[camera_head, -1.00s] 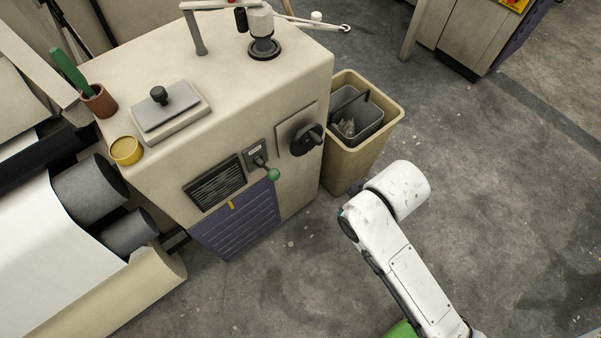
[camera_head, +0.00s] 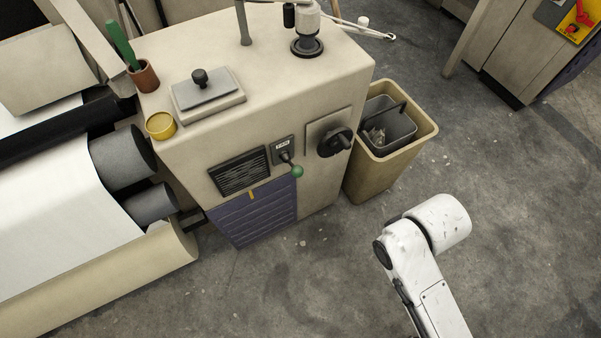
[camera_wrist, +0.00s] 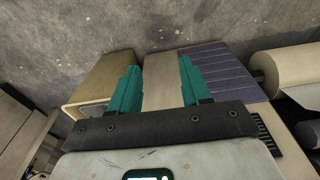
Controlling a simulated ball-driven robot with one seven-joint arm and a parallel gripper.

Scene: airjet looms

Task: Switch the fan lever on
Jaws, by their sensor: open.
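The fan lever (camera_head: 297,171) has a green ball knob and hangs down to the right from a small labelled plate on the front of a beige cabinet (camera_head: 332,195). A dark slotted vent (camera_head: 240,172) is just left of it. In the wrist view my gripper (camera_wrist: 157,80) is open, its two teal fingers apart with nothing between them. The cabinet's purple panel (camera_wrist: 228,72) shows beyond the right finger. I cannot make out the lever in the wrist view. In the head view my gripper is out of frame; only my white arm shows at lower right, apart from the cabinet.
A black rotary knob (camera_head: 334,142) is right of the lever. A tan bin (camera_head: 375,180) with a grey bucket stands against the cabinet's right side. Loom rollers (camera_head: 123,157) are at the left. The floor (camera_head: 290,290) in front is clear.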

